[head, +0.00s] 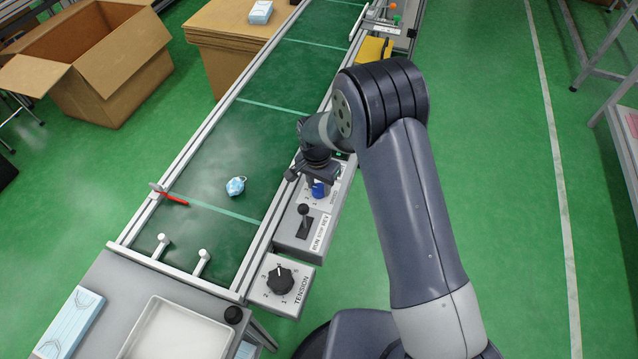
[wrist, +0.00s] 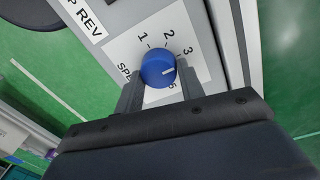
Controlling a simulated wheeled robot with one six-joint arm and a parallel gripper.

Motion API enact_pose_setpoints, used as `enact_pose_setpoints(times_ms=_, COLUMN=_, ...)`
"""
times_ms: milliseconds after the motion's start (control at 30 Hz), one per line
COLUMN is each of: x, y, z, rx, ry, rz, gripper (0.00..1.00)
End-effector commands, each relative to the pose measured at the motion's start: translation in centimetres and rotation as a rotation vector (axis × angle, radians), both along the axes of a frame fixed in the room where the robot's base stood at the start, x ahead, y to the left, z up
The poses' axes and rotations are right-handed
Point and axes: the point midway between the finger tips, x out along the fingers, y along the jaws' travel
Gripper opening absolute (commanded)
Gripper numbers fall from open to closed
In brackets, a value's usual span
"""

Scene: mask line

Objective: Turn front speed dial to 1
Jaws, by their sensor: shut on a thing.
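The speed dial is a blue round knob (wrist: 155,66) on a white label plate (wrist: 118,62) printed with numbers and partly hidden "SPE…" lettering. In the wrist view its white mark points right, below the printed 3, toward my right finger. The 1 and 2 are printed above the knob; a 5 shows below right, partly hidden. My gripper (wrist: 159,75) is shut on the knob, one finger on each side. In the head view the blue knob (head: 318,190) shows just below my gripper (head: 317,179), beside the conveyor.
A RUN/REV lever box (head: 303,227) and a black TENSION dial (head: 280,280) stand nearer along the conveyor's side. The green belt (head: 215,150) carries a blue-white mask bundle (head: 236,186). A red-tipped bar (head: 173,199) lies over the belt. Open floor lies to the right.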

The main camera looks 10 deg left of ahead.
Motion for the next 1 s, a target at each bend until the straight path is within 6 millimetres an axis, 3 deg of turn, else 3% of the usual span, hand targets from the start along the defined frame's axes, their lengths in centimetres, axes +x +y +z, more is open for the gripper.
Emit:
enact_pose_setpoints(times_ms=200, x=0.0, y=-0.01, z=0.02, rx=0.0, ry=0.0, rz=0.0, gripper=0.14)
enact_pose_setpoints(times_ms=567, x=0.0, y=0.03, z=-0.08, rx=0.0, ry=0.0, rz=0.064, gripper=0.14)
enact_pose_setpoints(times_ms=1000, x=-0.01, y=0.17, z=-0.13, rx=0.0, ry=-0.001, rz=0.414, gripper=0.14)
